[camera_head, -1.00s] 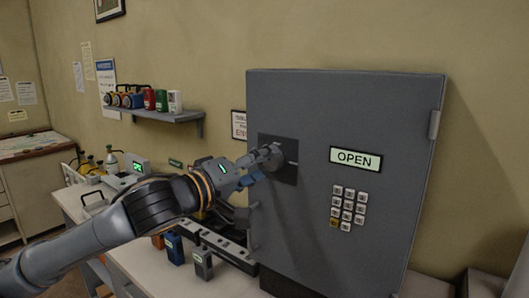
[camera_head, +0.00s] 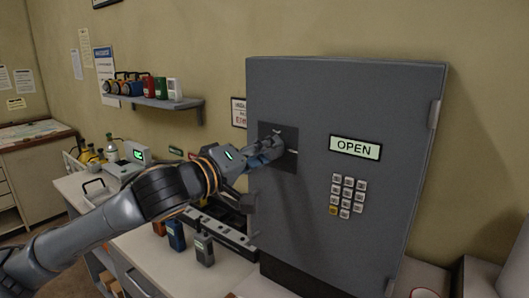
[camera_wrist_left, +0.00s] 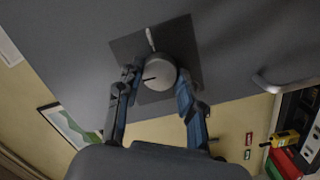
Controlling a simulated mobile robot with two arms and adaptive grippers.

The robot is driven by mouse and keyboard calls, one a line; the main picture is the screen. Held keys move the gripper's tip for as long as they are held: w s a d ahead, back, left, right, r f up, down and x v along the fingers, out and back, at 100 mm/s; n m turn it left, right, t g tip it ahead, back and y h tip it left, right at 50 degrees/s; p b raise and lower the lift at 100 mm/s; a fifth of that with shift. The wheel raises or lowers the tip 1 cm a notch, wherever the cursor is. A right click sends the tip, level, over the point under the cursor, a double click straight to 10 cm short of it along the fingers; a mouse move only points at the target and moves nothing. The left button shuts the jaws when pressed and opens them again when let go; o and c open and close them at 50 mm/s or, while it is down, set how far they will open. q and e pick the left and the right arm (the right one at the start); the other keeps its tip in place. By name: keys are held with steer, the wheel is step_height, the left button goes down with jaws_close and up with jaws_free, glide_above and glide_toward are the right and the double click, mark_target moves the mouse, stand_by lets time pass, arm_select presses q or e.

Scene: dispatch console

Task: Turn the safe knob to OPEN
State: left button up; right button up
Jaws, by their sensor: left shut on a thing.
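The grey safe (camera_head: 310,215) stands at the right of the bench. Its screen (camera_head: 355,147) reads OPEN. The safe knob (camera_wrist_left: 159,72) is a round grey cap on a dark square plate (camera_head: 291,160). In the left wrist view a dark line on the knob points left, and a white mark on the plate lies above the knob. My left gripper (camera_head: 274,148) is shut on the knob, with one blue-grey finger on each side, as the left wrist view also shows (camera_wrist_left: 158,82). In the head view the fingers mostly hide the knob. My right gripper is not in view.
A keypad (camera_head: 347,196) sits below the screen. A wall shelf (camera_head: 155,104) with several small containers is to the left. On the bench, small boxes (camera_head: 204,249) and a dark rail lie below my left arm. A curved handle (camera_wrist_left: 285,80) shows right of the knob.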

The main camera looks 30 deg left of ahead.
arm_select(q)
steer(key=shift+d+r+m+g+y+p, duration=0.15)
steer(key=shift+m+y+p, duration=0.35)
steer(key=shift+m+p, duration=2.7)
steer(key=shift+a+r+m+g+y+p, duration=0.1)
steer(key=shift+m+g+y+p, duration=0.75)
steer(key=shift+m, duration=4.15)
steer(key=shift+f+t+h+p, duration=0.1)
steer(key=shift+t+h+p, duration=0.25)
steer(key=shift+t+p, duration=0.2)
steer(key=o, duration=1.2)
steer(key=shift+c, duration=0.2)
